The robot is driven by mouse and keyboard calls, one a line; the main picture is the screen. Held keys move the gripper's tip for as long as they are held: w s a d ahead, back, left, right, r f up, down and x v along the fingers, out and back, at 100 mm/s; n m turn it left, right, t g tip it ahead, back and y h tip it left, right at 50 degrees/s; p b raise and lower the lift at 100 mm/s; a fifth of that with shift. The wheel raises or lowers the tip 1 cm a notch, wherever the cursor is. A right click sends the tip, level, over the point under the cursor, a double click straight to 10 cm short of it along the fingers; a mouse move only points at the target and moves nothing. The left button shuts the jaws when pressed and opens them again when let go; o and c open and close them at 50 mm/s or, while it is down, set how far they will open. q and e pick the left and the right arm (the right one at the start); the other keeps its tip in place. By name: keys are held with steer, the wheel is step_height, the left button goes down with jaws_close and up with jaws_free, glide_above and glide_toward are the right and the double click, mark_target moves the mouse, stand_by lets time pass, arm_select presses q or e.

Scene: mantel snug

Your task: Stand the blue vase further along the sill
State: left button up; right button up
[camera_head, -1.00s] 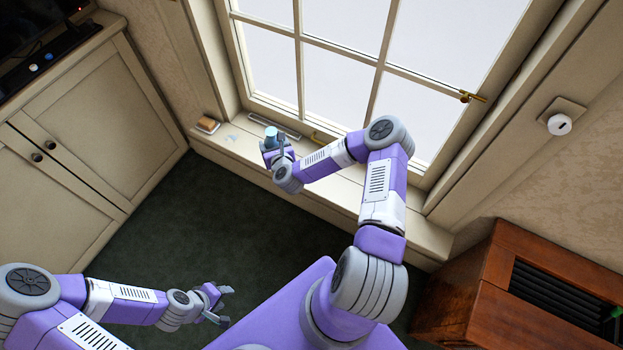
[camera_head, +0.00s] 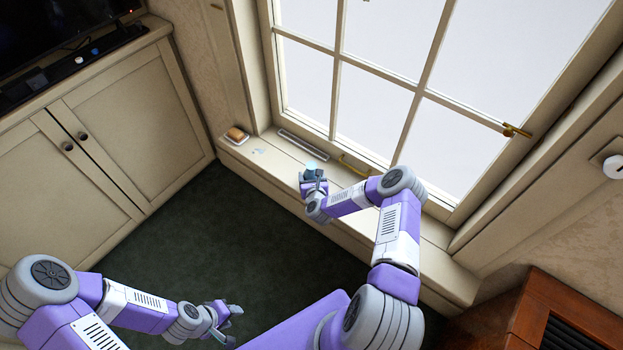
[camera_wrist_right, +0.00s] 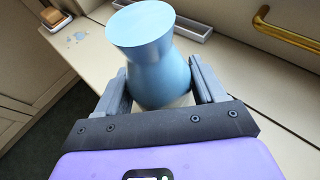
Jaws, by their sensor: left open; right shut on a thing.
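The blue vase (camera_head: 311,167) is at the window sill (camera_head: 268,166), partly hidden behind my right gripper (camera_head: 313,182) in the head view. In the right wrist view the vase (camera_wrist_right: 150,50) looks upright, with a flared top and a narrower neck. My right gripper (camera_wrist_right: 160,88) is shut on its lower body, one finger on each side. Its base is hidden by the gripper, so I cannot tell whether it touches the sill. My left gripper (camera_head: 234,324) is open and empty above the dark floor, away from the sill.
A long grey tray (camera_head: 301,143) lies by the window. A brass handle (camera_head: 355,165) is right of the vase. The sill shows bare stretches between them.

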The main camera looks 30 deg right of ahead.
steer(key=shift+r, duration=0.15)
steer(key=shift+f, duration=0.25)
steer(key=o, duration=1.2)
steer(key=shift+r, duration=0.1)
